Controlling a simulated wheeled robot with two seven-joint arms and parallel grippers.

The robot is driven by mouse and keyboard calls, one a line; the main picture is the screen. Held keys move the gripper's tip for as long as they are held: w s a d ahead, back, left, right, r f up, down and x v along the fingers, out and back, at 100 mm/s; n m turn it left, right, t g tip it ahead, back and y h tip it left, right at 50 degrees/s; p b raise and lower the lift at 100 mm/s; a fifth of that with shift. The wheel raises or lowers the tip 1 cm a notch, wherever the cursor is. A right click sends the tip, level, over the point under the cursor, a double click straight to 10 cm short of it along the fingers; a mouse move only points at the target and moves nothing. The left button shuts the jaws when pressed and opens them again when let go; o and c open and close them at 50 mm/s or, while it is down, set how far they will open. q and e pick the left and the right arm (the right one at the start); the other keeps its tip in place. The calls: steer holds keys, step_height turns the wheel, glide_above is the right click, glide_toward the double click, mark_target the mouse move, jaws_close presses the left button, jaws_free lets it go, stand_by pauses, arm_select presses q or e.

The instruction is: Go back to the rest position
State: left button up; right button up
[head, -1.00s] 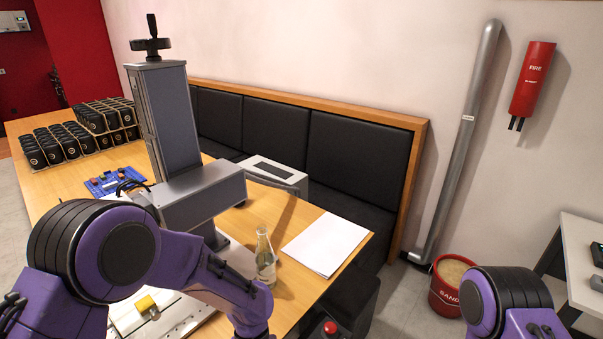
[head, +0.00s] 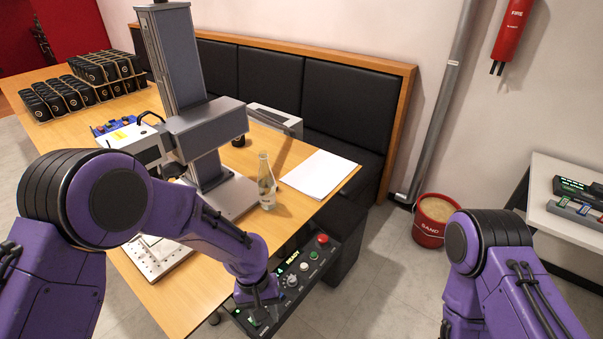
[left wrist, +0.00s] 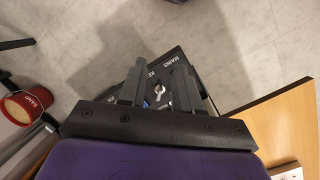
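My left arm reaches in from the left in the head view. Its gripper (head: 258,298) is low over the near end of the black control panel (head: 305,268), partly hidden by the wrist. In the left wrist view the two fingers (left wrist: 158,85) stand apart, so it is open. A silver key switch (left wrist: 160,90) on the panel shows in the gap; I cannot tell whether the fingers touch anything. My right arm (head: 490,260) shows at the lower right, but its gripper is out of view.
The wooden table (head: 185,300) carries the laser marker (head: 205,130), a glass bottle (head: 266,185), white paper (head: 320,174) and several black cups (head: 95,82). A red sand bucket (head: 430,222) stands on the floor. Floor between panel and right arm looks clear.

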arm_select(q)
steer(key=a+f+t, duration=0.1)
steer(key=w+a+f+n+t, duration=0.1)
steer(key=t, duration=0.1)
steer(key=a+f+n+t, duration=0.1)
steer(key=f+t, duration=0.1)
steer(key=shift+w+a+f, duration=0.1)
steer(key=shift+w+a, duration=0.2)
steer(key=s+a+f+n+y, duration=0.1)
steer(key=s+a+f+y, duration=0.1)
steer(key=s+a, duration=0.7)
steer(key=s+a+f+n+y, duration=0.2)
steer(key=s+a, duration=0.6)
steer(key=s, duration=0.5)
step_height(320, 180, down, 3)
steer(key=shift+s+a+r+y+b, duration=0.1)
steer(key=shift+s+a+y+b, duration=0.15)
steer(key=shift+a+y+b, duration=0.2)
